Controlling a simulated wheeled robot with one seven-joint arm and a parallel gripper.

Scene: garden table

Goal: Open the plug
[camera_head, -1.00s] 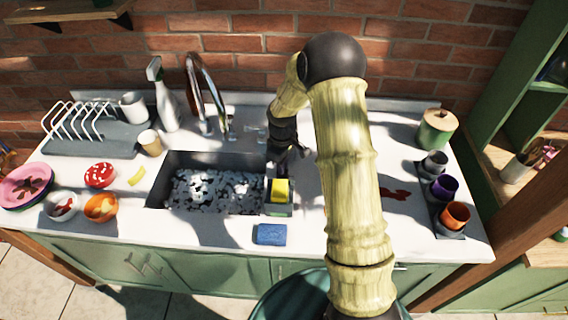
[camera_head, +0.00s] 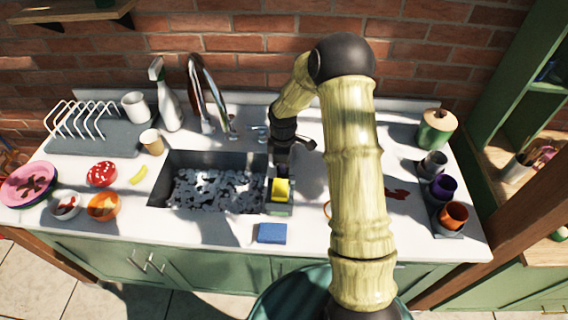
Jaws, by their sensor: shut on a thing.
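The dark sink basin (camera_head: 258,161) is set in the white counter, left of my arm. A broken light-and-dark pattern, like water, covers its lower part. No plug can be made out in it. My gripper (camera_head: 282,172) points down at the sink's right edge, just behind a yellow sponge (camera_head: 281,188) in a small holder. It is shut on a small dark part, mostly hidden by the fingers. I cannot tell whether this part is the plug's control.
A faucet (camera_head: 207,95) and a spray bottle (camera_head: 166,100) stand behind the sink. A blue sponge (camera_head: 271,233) lies in front. Bowls and a dish rack (camera_head: 85,138) are at left. A tray (camera_head: 448,234) with cups and a lidded pot (camera_head: 436,128) are at right.

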